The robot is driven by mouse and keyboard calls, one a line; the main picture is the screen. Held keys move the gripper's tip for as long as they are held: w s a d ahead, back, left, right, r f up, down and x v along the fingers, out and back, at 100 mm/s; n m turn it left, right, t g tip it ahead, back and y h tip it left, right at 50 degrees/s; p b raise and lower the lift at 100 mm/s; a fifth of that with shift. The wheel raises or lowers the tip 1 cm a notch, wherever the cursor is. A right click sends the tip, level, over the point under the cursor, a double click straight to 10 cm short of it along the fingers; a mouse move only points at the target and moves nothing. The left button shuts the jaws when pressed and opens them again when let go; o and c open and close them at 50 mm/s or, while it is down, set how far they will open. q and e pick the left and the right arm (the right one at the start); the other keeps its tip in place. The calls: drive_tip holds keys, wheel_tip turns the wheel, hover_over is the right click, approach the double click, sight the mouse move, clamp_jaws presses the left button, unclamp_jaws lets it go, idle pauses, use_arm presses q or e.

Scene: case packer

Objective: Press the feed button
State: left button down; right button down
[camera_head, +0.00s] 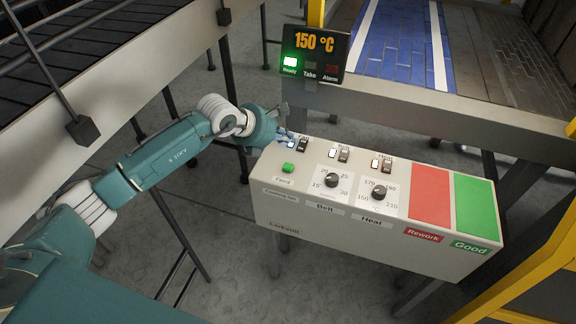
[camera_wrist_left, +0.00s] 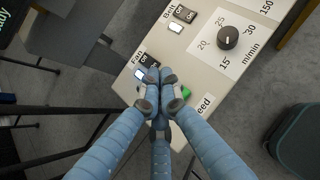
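The green feed button (camera_head: 288,168) sits at the left end of the control box's top, above the label "Feed". It also shows in the left wrist view (camera_wrist_left: 186,92), partly hidden behind my fingers. My left gripper (camera_head: 287,138) is over the far left corner of the box, beyond the button in the head view. In the left wrist view its blue fingers (camera_wrist_left: 160,78) are drawn together with nothing seen between them. The tips are beside the Fan switch (camera_wrist_left: 148,60); I cannot tell whether they touch the panel. My right gripper is not in view.
The control box (camera_head: 350,236) also carries a Belt knob (camera_head: 332,180), a Heat knob (camera_head: 378,192), several switches, a red Rework pad (camera_head: 430,195) and a green Good pad (camera_head: 476,207). A display (camera_head: 314,52) reads 150 °C with Ready lit. Conveyors stand behind and left.

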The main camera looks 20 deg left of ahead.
use_arm(q)
drive_tip(key=shift+f, duration=0.1)
drive_tip(key=b, duration=0.5)
hover_over(287, 168)
wheel_tip(287, 168, down, 8)
drive_tip(key=shift+r, duration=0.1)
drive_tip(key=shift+w+f, duration=0.1)
drive_tip(key=shift+f, duration=0.35)
idle(0.8)
drive_tip(key=shift+f+b, duration=0.35)
drive_tip(key=shift+b, duration=0.3)
